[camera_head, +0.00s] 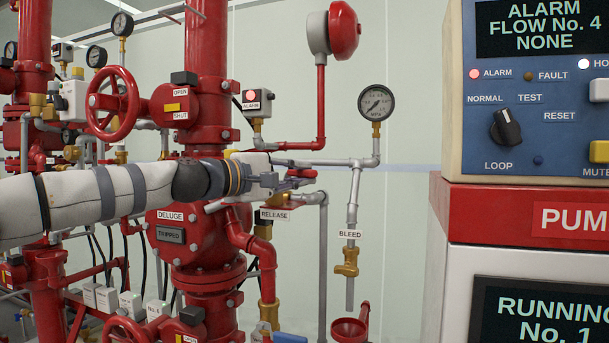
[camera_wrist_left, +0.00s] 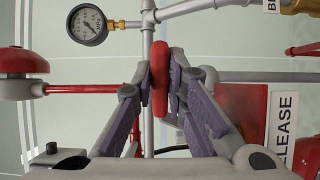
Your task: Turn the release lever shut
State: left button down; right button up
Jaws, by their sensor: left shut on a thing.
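My left arm comes in from the left in the head view, and my left gripper (camera_head: 290,182) is at the release lever (camera_head: 302,172), a short red handle on grey pipework above the RELEASE label (camera_head: 275,214). In the left wrist view, the purple-grey fingers of my left gripper (camera_wrist_left: 161,75) are shut on the red lever (camera_wrist_left: 159,88), one finger on each side. The lever stands upright in that view, in line with the grey pipe behind it. In the head view my gripper and wrist hide part of the lever's valve. My right gripper is in neither view.
A red handwheel (camera_head: 113,103) and the deluge valve (camera_head: 205,240), marked TRIPPED, stand near my arm. A red bell (camera_head: 343,31), a gauge (camera_head: 376,103) and the brass bleed valve (camera_head: 347,262) are beyond. The alarm panel (camera_head: 545,85) stands at right with its ALARM lamp lit.

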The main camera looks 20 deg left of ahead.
pick_arm(q)
jog(key=shift+r, duration=0.1)
jog(key=c, duration=1.6)
grip_release()
jog(key=shift+w+d, duration=0.1)
jog(key=v, duration=0.7)
jog(key=shift+s, duration=0.3)
jog(key=shift+o, duration=0.6)
